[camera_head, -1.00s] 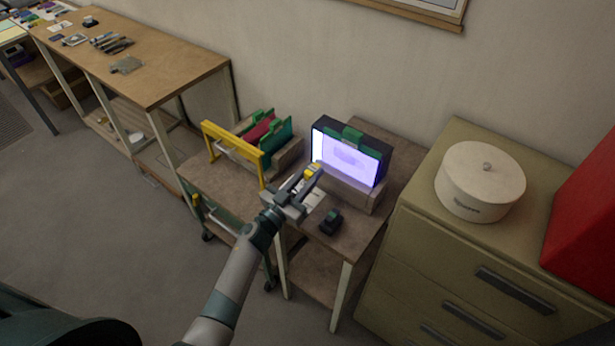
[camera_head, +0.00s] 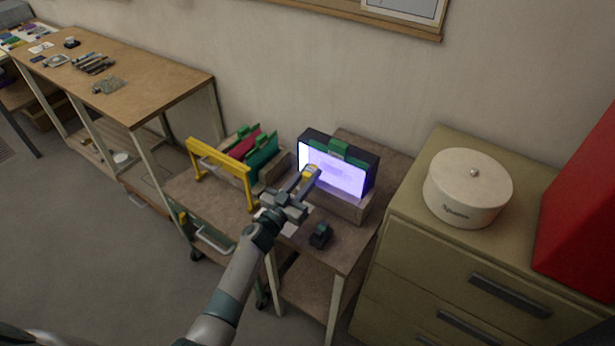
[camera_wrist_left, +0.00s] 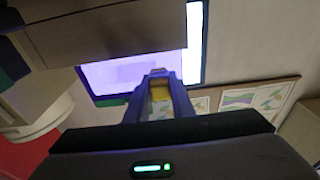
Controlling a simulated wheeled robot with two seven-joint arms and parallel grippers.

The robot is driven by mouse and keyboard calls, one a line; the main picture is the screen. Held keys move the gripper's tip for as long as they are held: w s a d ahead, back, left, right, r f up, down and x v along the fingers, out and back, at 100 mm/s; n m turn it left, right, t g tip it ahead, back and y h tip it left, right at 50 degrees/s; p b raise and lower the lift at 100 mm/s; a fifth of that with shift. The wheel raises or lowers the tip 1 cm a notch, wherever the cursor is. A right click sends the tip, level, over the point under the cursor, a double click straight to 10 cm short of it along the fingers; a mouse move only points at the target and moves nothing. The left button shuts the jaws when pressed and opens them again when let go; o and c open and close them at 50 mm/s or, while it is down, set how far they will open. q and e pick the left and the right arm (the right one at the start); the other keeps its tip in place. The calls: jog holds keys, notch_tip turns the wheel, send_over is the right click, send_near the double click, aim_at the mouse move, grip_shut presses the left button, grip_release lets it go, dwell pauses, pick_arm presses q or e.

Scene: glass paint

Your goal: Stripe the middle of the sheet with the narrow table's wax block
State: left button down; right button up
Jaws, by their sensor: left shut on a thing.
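The glowing pale violet sheet (camera_head: 332,172) stands upright in a dark frame under a green clip, in a wooden holder on the narrow table (camera_head: 355,257). It also shows in the wrist view (camera_wrist_left: 120,75). My left gripper (camera_head: 306,181) is shut on a small yellow block (camera_head: 311,170), likely the wax block, just in front of the sheet's left half. The wrist view shows the yellow block (camera_wrist_left: 160,94) between the fingers. I cannot tell whether it touches the sheet. A faint darker band shows across the sheet's middle. My right gripper is not in view.
A small dark object (camera_head: 320,236) and a white paper (camera_head: 293,221) are on the narrow table. A cart with a yellow handle (camera_head: 219,162) and colored sheets stands to the left. A drawer cabinet (camera_head: 455,275) with a round white box (camera_head: 467,189) stands close on the right.

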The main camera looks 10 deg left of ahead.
aim_at(353, 178)
pick_arm(q)
jog(key=shift+b+x, duration=0.35)
jog(key=shift+x, duration=0.65)
dwell(0.7)
jog(key=shift+s+d+f, duration=0.1)
jog(key=shift+s+d+p, duration=0.2)
jog(key=shift+s+d, duration=0.15)
jog(key=shift+d, duration=0.45)
jog(key=shift+s+d+p, duration=0.15)
jog(key=shift+s+d, duration=0.2)
jog(key=shift+d, duration=0.45)
jog(key=shift+d, duration=0.1)
jog(key=shift+s+d, duration=0.25)
jog(key=shift+d, duration=0.65)
jog(key=shift+s+d, duration=0.25)
jog(key=shift+d, duration=0.6)
jog(key=shift+d, duration=0.15)
jog(key=shift+s+d, duration=0.3)
jog(key=shift+d, duration=0.55)
jog(key=shift+s+d, duration=0.35)
jog(key=shift+d, duration=0.45)
